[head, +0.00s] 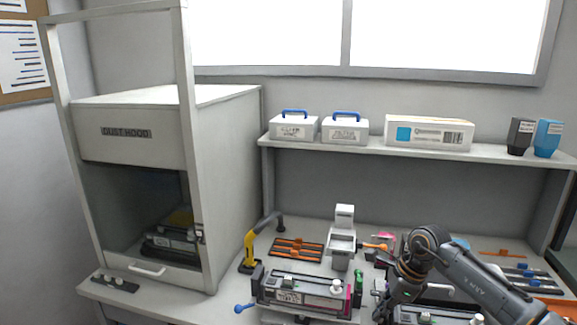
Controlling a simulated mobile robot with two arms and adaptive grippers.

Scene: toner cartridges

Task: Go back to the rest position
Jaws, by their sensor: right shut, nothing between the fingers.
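My right arm reaches in from the lower right, and my right gripper (384,312) hangs down at its end near the bottom of the head view. The gripper is dark and shut, with nothing held. It is just right of a toner cartridge (310,291) lying on the bench, apparently apart from it. Another cartridge (440,317) lies partly hidden behind and below my arm. A dark cartridge (170,243) sits inside the dust hood (185,135) at the left. My left gripper is not in view.
The bench (225,285) holds a yellow-black tool (248,250), an orange-railed rack (297,249) and a white stand (342,235). A shelf (370,153) behind carries two blue-handled cases, a white box (429,133) and two bottles. The hood's frame stands tall at the left.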

